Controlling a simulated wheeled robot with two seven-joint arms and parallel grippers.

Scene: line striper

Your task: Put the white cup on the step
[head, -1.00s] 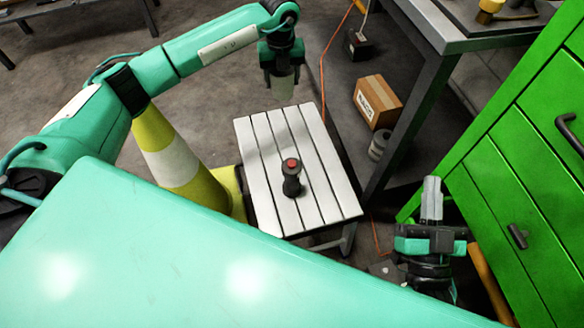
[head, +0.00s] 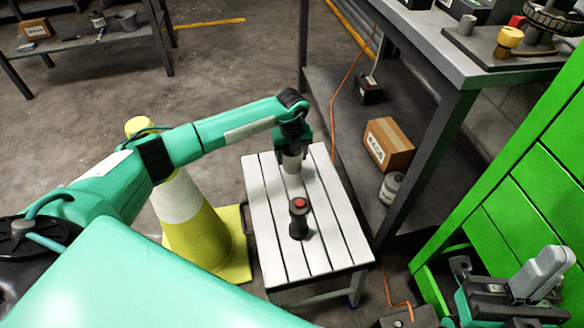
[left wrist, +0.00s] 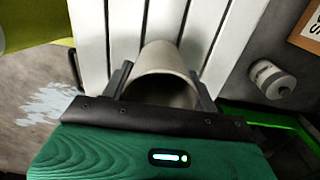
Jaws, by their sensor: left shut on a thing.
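The white cup (head: 291,164) is between the fingers of my left gripper (head: 293,150), which is shut on it. The cup is over the far part of the white slatted step (head: 266,215). In the left wrist view the cup (left wrist: 165,62) lies between the two dark fingers, its open mouth facing the gripper and slats beyond it. I cannot tell whether its base touches the slats. My right gripper (head: 541,272) is at the lower right, empty, its grey fingers together.
A dark bottle-like object with a red top (head: 299,217) stands mid-step, nearer than the cup. A yellow and white cone (head: 190,225) is left of the step. A workbench (head: 450,50), cardboard box (head: 389,143) and green cabinet (head: 510,180) are to the right.

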